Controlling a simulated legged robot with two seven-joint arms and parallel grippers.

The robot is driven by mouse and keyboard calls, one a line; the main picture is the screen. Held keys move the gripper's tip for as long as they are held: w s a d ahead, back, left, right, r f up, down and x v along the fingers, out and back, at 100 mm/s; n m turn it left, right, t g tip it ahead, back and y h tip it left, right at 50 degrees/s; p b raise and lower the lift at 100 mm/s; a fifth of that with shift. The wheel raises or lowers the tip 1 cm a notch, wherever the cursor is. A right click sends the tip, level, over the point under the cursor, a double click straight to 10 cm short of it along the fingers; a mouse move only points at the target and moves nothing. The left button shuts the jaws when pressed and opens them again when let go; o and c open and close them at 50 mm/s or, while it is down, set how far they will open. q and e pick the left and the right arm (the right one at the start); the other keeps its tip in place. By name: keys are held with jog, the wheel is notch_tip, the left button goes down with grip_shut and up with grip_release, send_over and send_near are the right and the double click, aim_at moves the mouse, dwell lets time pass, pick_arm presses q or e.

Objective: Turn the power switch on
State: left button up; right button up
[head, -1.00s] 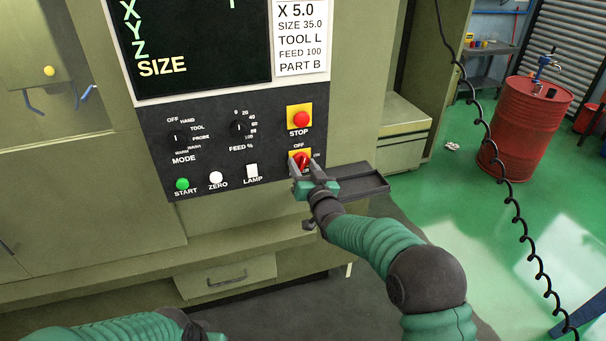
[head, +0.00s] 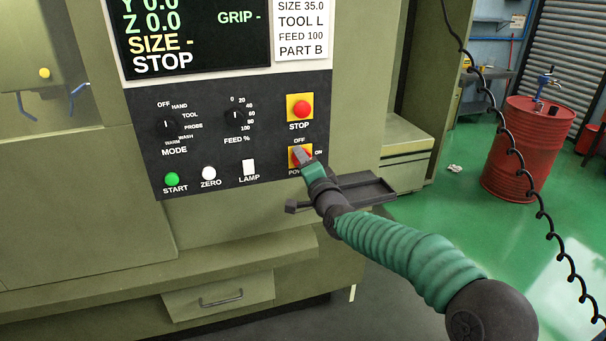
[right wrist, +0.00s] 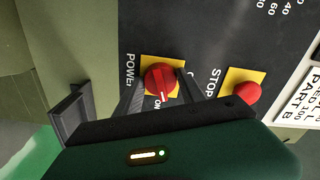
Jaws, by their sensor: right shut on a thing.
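The power switch is a red knob (right wrist: 160,77) on a yellow plate (right wrist: 147,62), low on the right of the dark control panel (head: 205,110). In the right wrist view the knob sits between the two fingers of my right gripper (right wrist: 160,74), which is shut on it. The knob's white mark points at the ON label. In the head view my right gripper (head: 302,157) reaches the switch from the lower right and covers part of it. My left gripper is in neither current view.
The red STOP button (head: 302,109) is just above the switch. The LAMP button (head: 249,167) is to its left. A dark tray (head: 365,191) juts out below right, close to my right arm. The screen (head: 195,35) shows values and STOP. A coiled cable (head: 507,150) hangs at right.

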jog(key=shift+d+f+m+b, duration=0.1)
jog(key=shift+m+b, duration=1.6)
jog(key=shift+m, duration=0.4)
jog(key=o, duration=1.2)
jog(key=shift+c, duration=0.2)
jog(key=shift+o, duration=1)
jog(key=shift+w, duration=0.15)
